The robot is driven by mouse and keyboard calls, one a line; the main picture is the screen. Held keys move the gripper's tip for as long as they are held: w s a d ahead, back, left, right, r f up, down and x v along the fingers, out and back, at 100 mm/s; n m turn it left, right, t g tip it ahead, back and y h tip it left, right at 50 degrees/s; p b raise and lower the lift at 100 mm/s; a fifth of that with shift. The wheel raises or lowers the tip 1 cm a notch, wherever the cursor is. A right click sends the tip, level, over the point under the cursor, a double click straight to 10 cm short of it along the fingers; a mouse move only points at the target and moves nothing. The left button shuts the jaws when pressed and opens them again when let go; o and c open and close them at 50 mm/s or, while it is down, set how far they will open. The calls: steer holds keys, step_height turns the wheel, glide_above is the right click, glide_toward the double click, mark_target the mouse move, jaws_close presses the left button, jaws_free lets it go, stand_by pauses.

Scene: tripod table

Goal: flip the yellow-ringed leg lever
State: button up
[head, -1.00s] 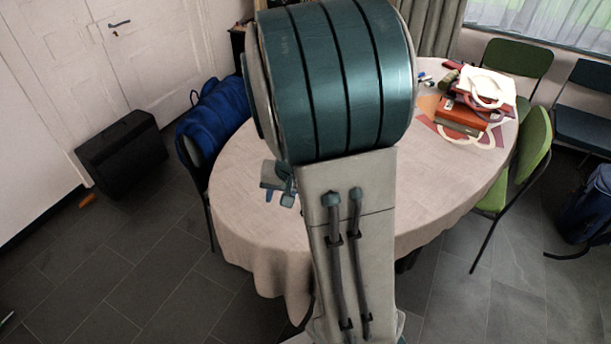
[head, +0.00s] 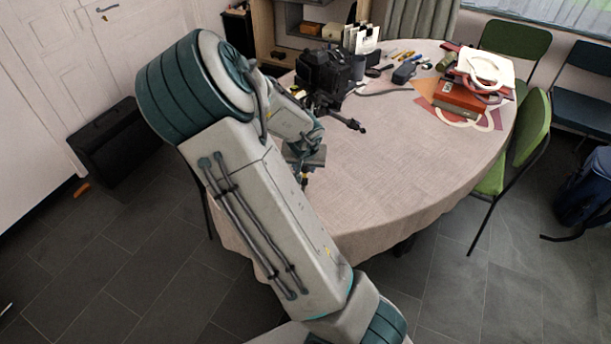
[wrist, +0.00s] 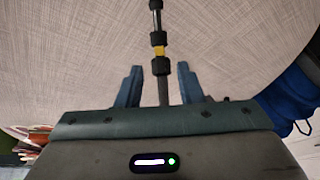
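A black tripod (head: 325,72) lies on the round table, with a dark leg ending in a foot pointing right. One leg shows in the wrist view with a yellow ring (wrist: 159,51) between two black collars. The lower black collar (wrist: 161,66) sits between my fingertips; which way its lever points is too small to tell. My gripper (wrist: 159,74) is open, one blue-grey finger on each side of the leg, with gaps on both sides. In the head view my gripper (head: 305,158) is over the table's left part, partly hidden by my arm.
The round table (head: 390,185) has a beige cloth, clear at centre and front. Pens and small items (head: 405,60) lie at the back. A red box (head: 458,97) and bags stand at right. Green chairs (head: 530,125) stand at right; a black case (head: 115,145) is on the floor at left.

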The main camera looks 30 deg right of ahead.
mark_target(304, 175)
steer(key=shift+b+x, duration=0.3)
steer(key=shift+x, duration=2.5)
jaws_close()
